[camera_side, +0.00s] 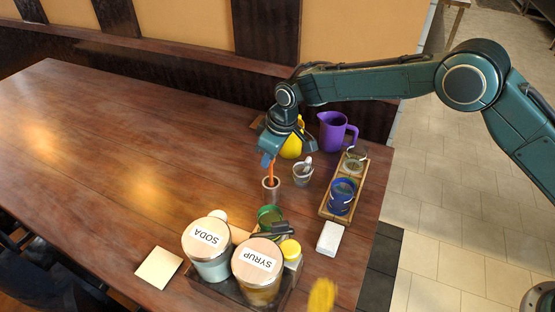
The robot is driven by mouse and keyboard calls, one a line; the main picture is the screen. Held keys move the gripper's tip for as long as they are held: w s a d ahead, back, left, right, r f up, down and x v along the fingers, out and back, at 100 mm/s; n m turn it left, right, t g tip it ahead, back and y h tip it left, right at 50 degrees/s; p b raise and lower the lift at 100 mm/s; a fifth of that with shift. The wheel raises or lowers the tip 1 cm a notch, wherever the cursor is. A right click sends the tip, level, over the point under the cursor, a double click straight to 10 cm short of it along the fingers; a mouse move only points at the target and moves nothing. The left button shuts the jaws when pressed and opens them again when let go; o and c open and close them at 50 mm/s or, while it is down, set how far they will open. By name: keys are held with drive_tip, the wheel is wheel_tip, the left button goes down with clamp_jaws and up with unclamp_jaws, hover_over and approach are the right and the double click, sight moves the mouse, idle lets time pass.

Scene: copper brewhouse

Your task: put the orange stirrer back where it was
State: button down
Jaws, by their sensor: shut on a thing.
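The orange stirrer (271,170) is upright, with its top between the jaws of my gripper (268,157). My gripper points down and is shut on it. The stirrer's lower end is at the mouth of a small grey-brown cup (271,190) standing on the table. The lower end looks to be inside the cup's rim, but I cannot tell how deep it reaches. To the right, a small clear glass (302,176) holds a spoon.
A purple pitcher (337,132) and a partly hidden yellow one (292,147) stand behind. A wooden tray (326,209) with a blue cup (341,196) is right. SODA (207,250) and SYRUP (257,272) canisters stand in front. The table's left side (100,140) is clear.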

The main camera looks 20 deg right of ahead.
sight(270, 186)
drive_tip(key=shift+f, duration=0.1)
drive_tip(key=shift+f, duration=2)
drive_tip(key=shift+f, duration=0.1)
drive_tip(key=c, duration=1.4)
unclamp_jaws()
drive_tip(key=v, duration=1.2)
